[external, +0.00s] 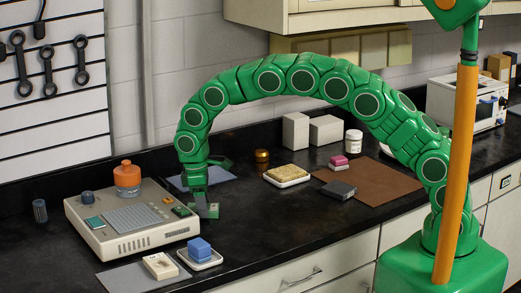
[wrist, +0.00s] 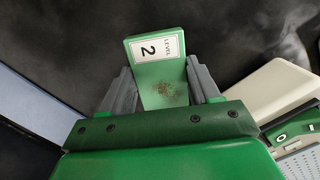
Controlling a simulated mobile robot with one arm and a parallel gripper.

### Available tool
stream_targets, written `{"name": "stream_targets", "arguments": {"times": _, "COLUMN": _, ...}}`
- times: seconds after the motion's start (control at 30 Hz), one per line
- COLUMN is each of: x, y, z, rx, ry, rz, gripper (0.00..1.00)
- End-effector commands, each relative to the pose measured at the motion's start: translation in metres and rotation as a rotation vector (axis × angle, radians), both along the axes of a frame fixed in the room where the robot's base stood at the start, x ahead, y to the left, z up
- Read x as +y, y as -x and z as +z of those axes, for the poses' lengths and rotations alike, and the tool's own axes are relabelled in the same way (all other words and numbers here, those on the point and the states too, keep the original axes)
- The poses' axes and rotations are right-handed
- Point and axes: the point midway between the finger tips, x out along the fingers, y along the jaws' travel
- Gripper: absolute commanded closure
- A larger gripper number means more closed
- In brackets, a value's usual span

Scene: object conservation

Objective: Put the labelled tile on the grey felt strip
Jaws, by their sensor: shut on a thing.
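A green tile (wrist: 159,75) with a white label reading "LEVEL 2" and a brownish speckled patch is between the two grey fingers of my gripper (wrist: 161,88). My gripper is shut on its sides, and the label end sticks out past the fingertips. In the external view my gripper (external: 207,209) points down, low over the black bench, just right of the beige device; the tile is hard to make out there. A flat grey strip (external: 118,279) lies at the front left. A blue-grey sheet (external: 222,176) lies behind my gripper. Whether the tile touches the bench is unclear.
The beige device (external: 92,232) bears an orange-capped jar (external: 127,177). A pale block (external: 160,265) lies on the grey strip, beside a white dish (external: 213,260) with a blue block. A sponge dish (external: 287,181) and brown mat (external: 375,185) lie right. The bench between is clear.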

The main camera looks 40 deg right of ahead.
Motion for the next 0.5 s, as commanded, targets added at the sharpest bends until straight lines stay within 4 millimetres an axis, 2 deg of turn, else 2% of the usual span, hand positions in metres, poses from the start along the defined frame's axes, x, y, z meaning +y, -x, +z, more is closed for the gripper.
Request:
{"name": "stream_targets", "arguments": {"times": 0.17, "x": 0.000, "y": 0.000, "z": 0.009, "rx": -0.001, "ry": -0.001, "rz": 0.000, "gripper": 0.84}}
{"name": "stream_targets", "arguments": {"times": 0.37, "x": 0.001, "y": 0.000, "z": 0.031, "rx": -0.002, "ry": -0.002, "rz": 0.000, "gripper": 0.84}}
{"name": "stream_targets", "arguments": {"times": 0.5, "x": -0.004, "y": 0.006, "z": 0.040, "rx": -0.002, "ry": -0.001, "rz": 0.000, "gripper": 0.84}}
